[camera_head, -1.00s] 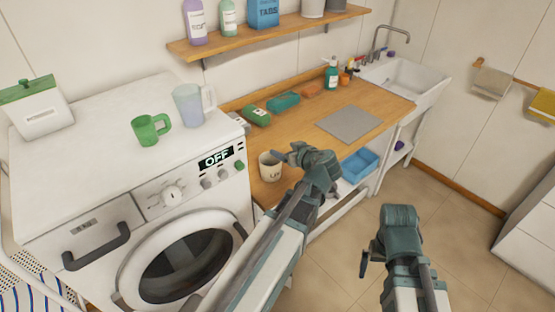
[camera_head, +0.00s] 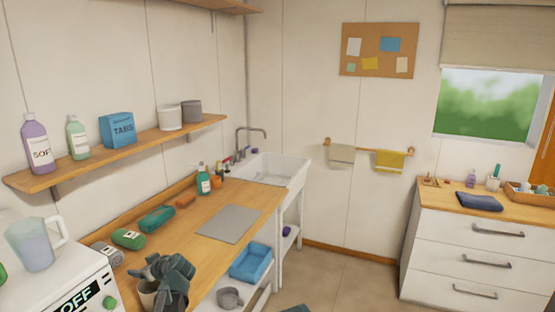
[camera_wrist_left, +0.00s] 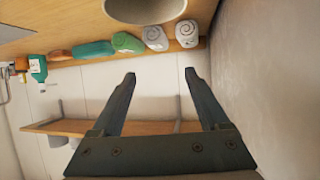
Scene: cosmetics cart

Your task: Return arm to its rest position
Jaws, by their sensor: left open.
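My left gripper (camera_head: 165,272) is over the near end of the wooden counter, beside the cream cup (camera_head: 148,294). It partly hides the cup in the head view. In the left wrist view the two fingers of the left gripper (camera_wrist_left: 160,76) are spread apart with nothing between them. The cup (camera_wrist_left: 145,10) shows at the top of that view, beyond the fingertips and apart from them. Only a dark sliver that looks like my right arm shows at the bottom edge of the head view; its fingers are hidden.
The washing machine (camera_head: 60,283) with a pitcher (camera_head: 36,250) is at left. A bottle shelf (camera_head: 120,153) hangs above. A blue bin (camera_head: 250,262) is below. Drawers (camera_head: 475,255) stand right.

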